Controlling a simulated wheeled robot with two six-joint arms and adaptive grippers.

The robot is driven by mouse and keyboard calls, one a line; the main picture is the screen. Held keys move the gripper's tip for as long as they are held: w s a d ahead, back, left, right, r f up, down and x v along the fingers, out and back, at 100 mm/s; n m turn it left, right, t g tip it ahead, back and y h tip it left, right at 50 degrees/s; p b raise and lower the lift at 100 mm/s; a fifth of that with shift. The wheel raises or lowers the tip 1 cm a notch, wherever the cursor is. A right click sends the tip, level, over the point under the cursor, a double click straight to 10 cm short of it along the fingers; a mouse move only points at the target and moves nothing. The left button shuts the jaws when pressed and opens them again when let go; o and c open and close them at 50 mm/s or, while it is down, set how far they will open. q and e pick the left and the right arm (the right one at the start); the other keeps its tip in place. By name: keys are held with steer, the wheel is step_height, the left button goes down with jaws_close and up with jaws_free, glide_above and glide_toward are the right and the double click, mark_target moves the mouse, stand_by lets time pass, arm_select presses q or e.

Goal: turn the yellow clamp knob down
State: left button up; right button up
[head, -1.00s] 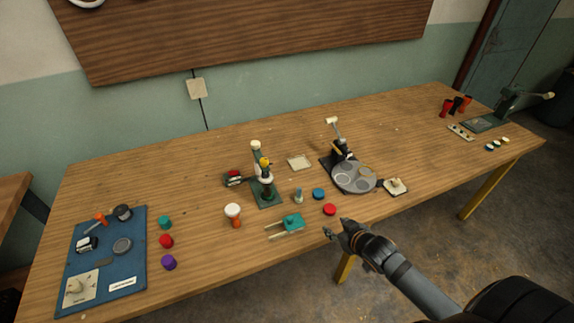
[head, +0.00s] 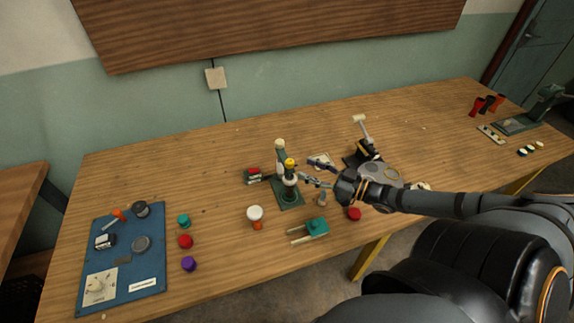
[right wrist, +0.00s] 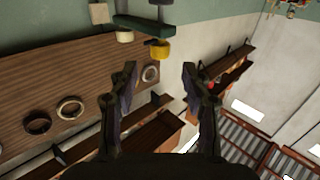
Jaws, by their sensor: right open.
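The yellow clamp knob (head: 290,163) sits upright on the small dark-green clamp stand, above a pale piece (head: 289,180). The stand's green base (head: 290,202) rests on the table. My right gripper (head: 309,171) is open and empty, just right of the knob, with its fingers pointing left toward it. In the right wrist view the knob (right wrist: 160,51) shows at the top, beyond and between the two open fingertips (right wrist: 159,72); the fingers look apart from it. My left gripper is not in view.
A teal tool (head: 316,227), a white-topped orange item (head: 255,215) and a red disc (head: 354,214) lie in front of the stand. A round grey plate fixture (head: 380,171) is partly behind my arm.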

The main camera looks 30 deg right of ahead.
mark_target(290, 161)
steer(key=b+x, duration=0.1)
steer(key=x, duration=0.1)
steer(key=b+x, duration=0.4)
steer(key=shift+w+a+f, duration=0.1)
steer(key=shift+w+f, duration=0.15)
steer(key=shift+f, duration=0.1)
steer(key=shift+w+a+r, duration=0.15)
steer(key=shift+w+r, duration=0.05)
steer(key=shift+w, duration=0.15)
steer(key=shift+r, duration=0.1)
steer(key=shift+c, duration=0.3)
jaws_close()
steer(key=m+h+p, duration=0.1)
steer(key=h+p, duration=0.1)
steer(key=p, duration=0.2)
steer(key=m+t+h+p, duration=0.1)
steer(key=m+h+p, duration=0.1)
steer(key=p, duration=0.3)
steer(key=r+m+t+h+p, duration=0.1)
steer(key=m+h+p, duration=0.1)
steer(key=p, duration=0.3)
steer(key=shift+h, duration=0.9)
steer(key=shift+f+m+h+p, duration=0.2)
steer(key=shift+m+h+p, duration=0.1)
steer(key=shift+f, duration=0.25)
